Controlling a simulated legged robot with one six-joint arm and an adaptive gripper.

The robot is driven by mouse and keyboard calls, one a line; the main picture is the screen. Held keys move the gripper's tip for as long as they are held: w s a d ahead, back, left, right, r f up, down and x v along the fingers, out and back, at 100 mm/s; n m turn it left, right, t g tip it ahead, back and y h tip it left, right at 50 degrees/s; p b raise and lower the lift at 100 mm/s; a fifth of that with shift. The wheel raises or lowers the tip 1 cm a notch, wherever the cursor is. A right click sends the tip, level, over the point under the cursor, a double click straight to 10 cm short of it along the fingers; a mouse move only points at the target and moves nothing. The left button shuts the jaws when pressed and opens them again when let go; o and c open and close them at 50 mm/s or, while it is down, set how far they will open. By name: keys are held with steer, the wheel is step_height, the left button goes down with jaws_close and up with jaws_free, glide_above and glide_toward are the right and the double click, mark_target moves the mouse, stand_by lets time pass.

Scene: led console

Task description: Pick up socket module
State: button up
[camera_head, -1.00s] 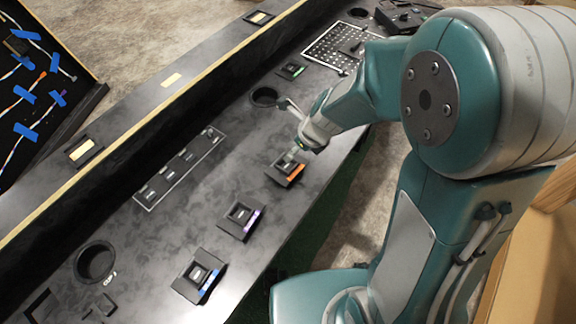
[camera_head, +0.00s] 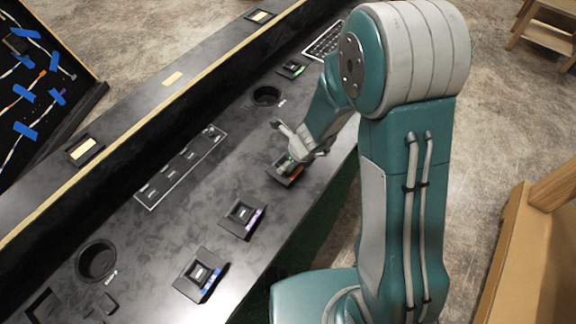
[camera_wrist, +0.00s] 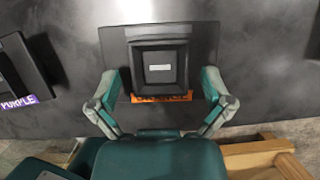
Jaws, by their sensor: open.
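The socket modules are black square blocks on black base plates with coloured labels. The orange-labelled module (camera_wrist: 158,66) is centred in the wrist view, with a small white label on its top. My gripper (camera_wrist: 163,88) is open, with one finger on each side of this module's near part. I cannot tell whether the fingers touch it. In the head view my gripper (camera_head: 292,160) is over the orange-labelled module (camera_head: 284,176), hiding much of it. The purple-labelled module (camera_head: 242,218) and the blue-labelled module (camera_head: 200,276) sit nearer. A green-labelled module (camera_head: 292,69) sits farther back.
The black console (camera_head: 150,245) has round cup holes (camera_head: 97,260) and a white-outlined strip of several slots (camera_head: 180,167). A perforated panel (camera_head: 325,40) is at the far end.

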steer(key=shift+a, duration=0.1)
steer(key=shift+c, duration=0.3)
steer(key=c, duration=1.1)
